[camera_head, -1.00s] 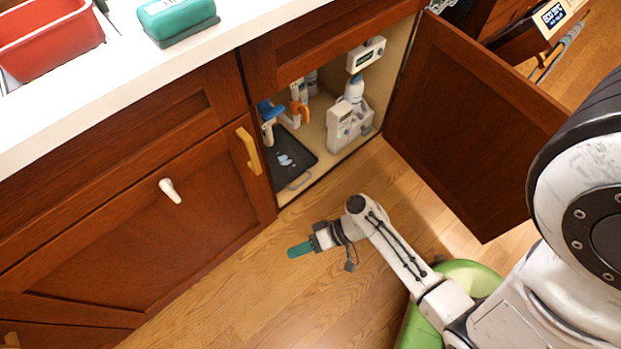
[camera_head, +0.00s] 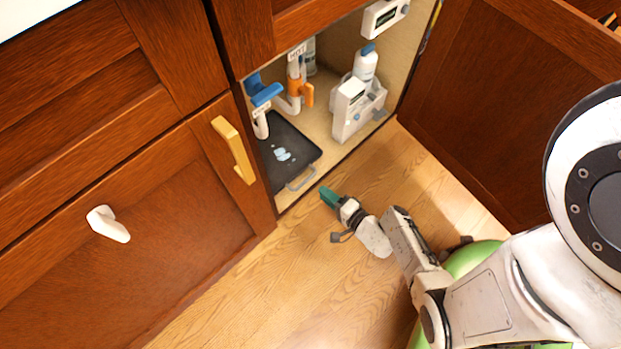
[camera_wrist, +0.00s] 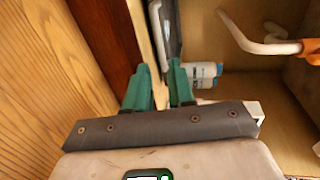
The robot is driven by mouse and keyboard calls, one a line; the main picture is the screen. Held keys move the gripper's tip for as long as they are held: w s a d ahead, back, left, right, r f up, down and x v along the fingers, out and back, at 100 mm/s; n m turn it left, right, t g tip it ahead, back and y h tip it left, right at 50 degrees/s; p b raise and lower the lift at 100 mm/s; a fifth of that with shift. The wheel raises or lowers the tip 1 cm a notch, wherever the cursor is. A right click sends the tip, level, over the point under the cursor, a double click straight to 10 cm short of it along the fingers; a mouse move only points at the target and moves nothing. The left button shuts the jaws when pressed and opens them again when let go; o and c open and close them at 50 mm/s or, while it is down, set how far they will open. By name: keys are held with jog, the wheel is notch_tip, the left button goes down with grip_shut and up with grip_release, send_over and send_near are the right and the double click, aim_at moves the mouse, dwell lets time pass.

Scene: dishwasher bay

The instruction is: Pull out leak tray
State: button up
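The leak tray (camera_head: 292,138) is a flat black tray with a pale wet patch on it. It lies on the cabinet floor, with a thin grey handle (camera_head: 302,181) at its front edge by the opening. My gripper (camera_head: 328,196), with teal fingers, is just outside the opening, right of the handle and apart from it in the head view. In the wrist view my gripper (camera_wrist: 160,75) has a gap between its fingers and holds nothing. A pale curved bar, likely the handle (camera_wrist: 157,32), and a dark edge show just beyond the fingertips.
The open cabinet door (camera_head: 500,95) stands at right. Inside are a white caddy (camera_head: 358,110) with a bottle and blue and orange pipe parts (camera_head: 295,85) above the tray. A closed door with a yellow handle (camera_head: 233,150) is at left.

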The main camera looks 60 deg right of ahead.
aim_at(310, 188)
jog(key=b+x, duration=0.1)
jog(key=x, duration=0.6)
jog(key=shift+w+b, duration=0.25)
jog(key=shift+b, duration=0.15)
grip_shut()
